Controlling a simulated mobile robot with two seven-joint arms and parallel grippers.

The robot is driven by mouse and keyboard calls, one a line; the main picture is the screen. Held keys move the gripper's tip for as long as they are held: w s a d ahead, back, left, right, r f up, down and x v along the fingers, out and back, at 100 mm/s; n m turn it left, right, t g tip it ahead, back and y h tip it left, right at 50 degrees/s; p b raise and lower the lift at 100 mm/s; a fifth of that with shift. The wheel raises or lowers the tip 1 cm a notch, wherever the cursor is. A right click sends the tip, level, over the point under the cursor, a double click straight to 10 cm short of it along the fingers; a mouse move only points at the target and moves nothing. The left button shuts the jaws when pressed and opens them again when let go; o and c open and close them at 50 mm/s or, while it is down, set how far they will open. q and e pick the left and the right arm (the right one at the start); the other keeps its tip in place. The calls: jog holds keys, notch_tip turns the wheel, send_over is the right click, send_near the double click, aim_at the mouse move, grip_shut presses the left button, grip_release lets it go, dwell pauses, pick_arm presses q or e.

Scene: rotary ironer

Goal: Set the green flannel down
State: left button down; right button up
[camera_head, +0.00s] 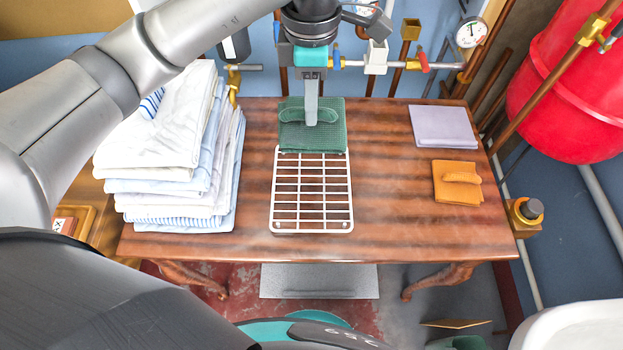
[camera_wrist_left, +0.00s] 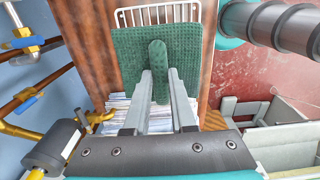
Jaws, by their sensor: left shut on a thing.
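The green flannel (camera_head: 313,140) is a folded square with a raised ridge across its top. It is at the far end of the white wire rack (camera_head: 312,211) on the wooden table. My left gripper (camera_head: 311,121) points down and is shut on the ridge. In the left wrist view, the two fingers (camera_wrist_left: 159,84) pinch the ridge of the green flannel (camera_wrist_left: 128,50), with the rack (camera_wrist_left: 160,14) beyond it. I cannot tell whether the flannel touches the table or hangs just above it. My right gripper is out of view.
A tall stack of folded linen (camera_head: 172,150) stands on the table's left. A lavender cloth (camera_head: 443,126) and an orange cloth (camera_head: 452,192) lie at the right. Pipes and a gauge (camera_head: 470,32) run behind. The wooden tabletop (camera_head: 390,190) is bare right of the rack.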

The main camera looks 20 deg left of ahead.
pick_arm(q)
notch_tip(320, 180, down, 16)
jog(key=shift+r+b, duration=0.25)
jog(key=shift+b, duration=0.8)
jog(key=shift+f+b, duration=0.4)
jog(key=shift+f, duration=1.7)
jog(key=c, duration=1.2)
grip_release()
jog(key=shift+f, duration=0.2)
jog(key=o, duration=0.4)
jog(key=shift+o, duration=0.2)
jog(key=shift+r, duration=0.2)
jog(key=shift+r, duration=0.4)
notch_tip(320, 180, up, 11)
jog(key=p, duration=0.2)
jog(key=shift+r, duration=0.15)
